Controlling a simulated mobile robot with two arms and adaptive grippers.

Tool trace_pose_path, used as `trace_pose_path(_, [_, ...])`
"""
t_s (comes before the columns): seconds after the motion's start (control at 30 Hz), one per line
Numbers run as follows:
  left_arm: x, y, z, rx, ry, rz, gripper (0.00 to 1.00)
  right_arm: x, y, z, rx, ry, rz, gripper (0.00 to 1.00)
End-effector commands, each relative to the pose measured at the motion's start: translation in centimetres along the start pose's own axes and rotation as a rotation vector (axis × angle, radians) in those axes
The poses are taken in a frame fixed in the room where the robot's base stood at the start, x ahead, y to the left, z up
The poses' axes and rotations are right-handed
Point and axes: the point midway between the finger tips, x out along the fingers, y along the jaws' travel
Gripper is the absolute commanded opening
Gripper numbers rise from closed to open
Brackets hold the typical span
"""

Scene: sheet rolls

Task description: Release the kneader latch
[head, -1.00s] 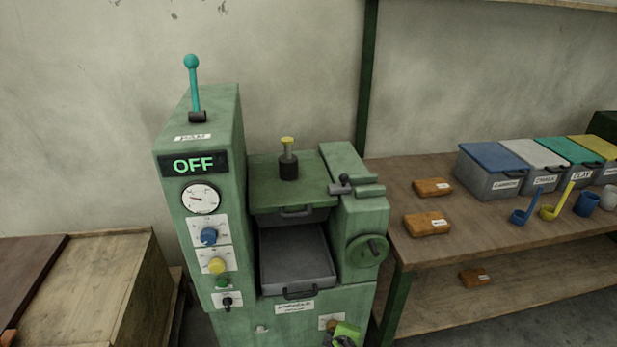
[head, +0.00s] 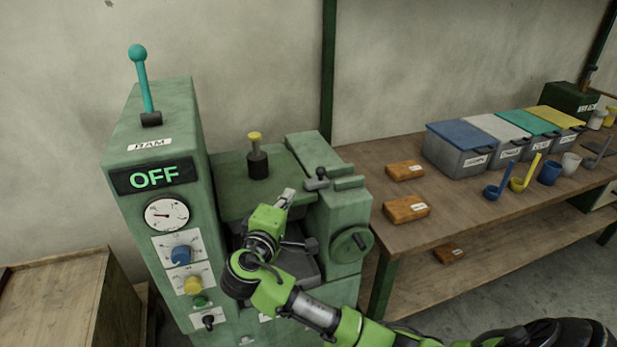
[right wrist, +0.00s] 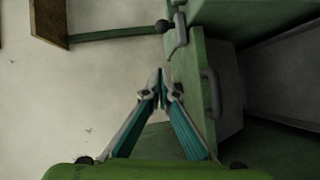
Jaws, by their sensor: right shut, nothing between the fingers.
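The green kneader (head: 233,196) stands against the wall, with its lid closed down over the front opening. The latch (head: 318,181), a grey metal piece with a dark ball knob, sits on the right housing beside the lid. The latch also shows in the right wrist view (right wrist: 180,32), beyond my fingertips. My right gripper (head: 288,196) is in front of the lid, to the left of the latch and apart from it. In the right wrist view its fingertips (right wrist: 160,76) are together and empty, near the lid's handle (right wrist: 211,92). My left gripper is not in view.
A tall control column (head: 155,200) with an OFF display and a teal lever (head: 143,80) stands left of the lid. A handwheel (head: 352,245) is on the right housing. A wooden bench (head: 450,205) at the right holds orange blocks, lidded bins and scoops.

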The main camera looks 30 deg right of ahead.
Motion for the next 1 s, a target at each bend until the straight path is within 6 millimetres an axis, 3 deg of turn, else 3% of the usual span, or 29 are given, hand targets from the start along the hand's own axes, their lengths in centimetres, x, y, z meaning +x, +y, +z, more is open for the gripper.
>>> trace_pose_path(0.27, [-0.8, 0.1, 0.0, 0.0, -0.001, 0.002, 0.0, 2.5, 0.2, 0.1, -0.004, -0.003, 0.002, 0.0])
trace_pose_path(0.63, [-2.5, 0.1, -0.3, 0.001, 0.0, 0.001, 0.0, 10.3, 0.2, 0.1, -0.003, -0.003, 0.0, 0.0])
trace_pose_path(0.8, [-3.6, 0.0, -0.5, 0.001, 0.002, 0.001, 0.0, 11.9, 0.1, 1.9, -0.004, -0.002, -0.001, 0.0])
trace_pose_path(1.0, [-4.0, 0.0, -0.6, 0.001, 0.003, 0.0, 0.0, 12.8, -0.1, 2.8, -0.001, -0.001, -0.002, 0.0])
